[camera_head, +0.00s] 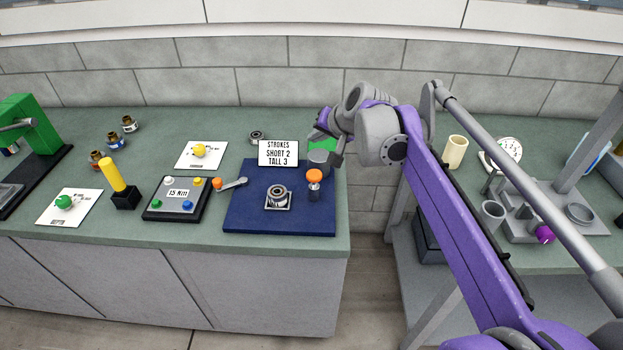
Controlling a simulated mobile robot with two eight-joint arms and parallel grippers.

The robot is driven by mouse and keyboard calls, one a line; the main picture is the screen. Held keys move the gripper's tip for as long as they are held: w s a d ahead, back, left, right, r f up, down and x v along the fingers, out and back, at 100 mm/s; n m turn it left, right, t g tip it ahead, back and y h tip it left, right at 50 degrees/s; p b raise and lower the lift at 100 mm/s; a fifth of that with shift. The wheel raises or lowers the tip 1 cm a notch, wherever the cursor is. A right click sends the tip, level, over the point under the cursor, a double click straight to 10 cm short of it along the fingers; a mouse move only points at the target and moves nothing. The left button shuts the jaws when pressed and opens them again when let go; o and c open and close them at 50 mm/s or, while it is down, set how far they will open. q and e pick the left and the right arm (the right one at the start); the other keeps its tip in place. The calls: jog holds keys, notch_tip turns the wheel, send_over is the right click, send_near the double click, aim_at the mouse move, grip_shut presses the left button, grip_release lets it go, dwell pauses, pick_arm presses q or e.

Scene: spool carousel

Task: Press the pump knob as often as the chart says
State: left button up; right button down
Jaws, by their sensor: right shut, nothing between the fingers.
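A white chart (278,153) stands at the back of the blue mat and reads "STROKES SHORT 2 TALL 3". An orange knob (314,175), which looks like the pump knob, tops a small dark body at the mat's right side. My left gripper is out of view.
The blue mat (245,218) has bare room at its front left. A gap separates this counter from the right table (470,254).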

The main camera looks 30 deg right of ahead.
jog(key=b, duration=0.5)
send_over(314, 175)
jog(key=f, duration=0.5)
jog(key=s+f, duration=0.1)
jog(key=f, duration=0.1)
jog(key=shift+f, duration=0.15)
jog(key=shift+w+f+b, duration=0.1)
jog(key=shift+f+b, duration=0.3)
jog(key=shift+f, duration=0.3)
jog(key=shift+d, duration=0.1)
dwell(0.9)
jog(key=shift+f, duration=0.4)
jog(key=shift+f+b, duration=0.6)
jog(key=shift+f, duration=0.65)
dwell(1.1)
jog(key=shift+r+p, duration=1.55)
jog(key=shift+r, duration=0.15)
